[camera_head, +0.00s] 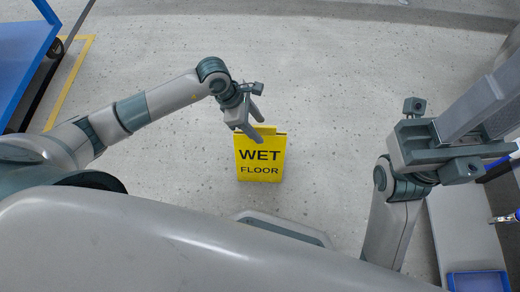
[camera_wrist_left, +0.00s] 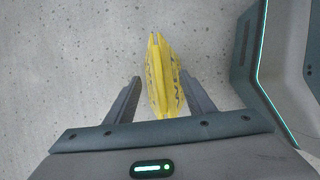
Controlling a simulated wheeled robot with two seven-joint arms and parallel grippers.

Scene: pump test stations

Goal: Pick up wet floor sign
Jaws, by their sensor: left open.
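The yellow wet floor sign (camera_head: 261,160) stands on the grey floor in the middle of the head view, with "WET FLOOR" in black on its face. My left gripper (camera_head: 252,122) is open at the sign's top edge. In the left wrist view the folded panels of the sign (camera_wrist_left: 160,75) show edge-on, between the two spread fingers of the left gripper (camera_wrist_left: 160,98). Floor shows on both sides of the sign there, and neither finger visibly grips it. My right gripper (camera_head: 475,140) is at the right of the head view, away from the sign; its jaw opening is unclear.
A blue-topped cart or table (camera_head: 22,55) stands at the upper left beside a yellow floor line (camera_head: 70,80). A blue tray (camera_head: 478,281) lies on a light surface at the lower right. The floor around and beyond the sign is clear.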

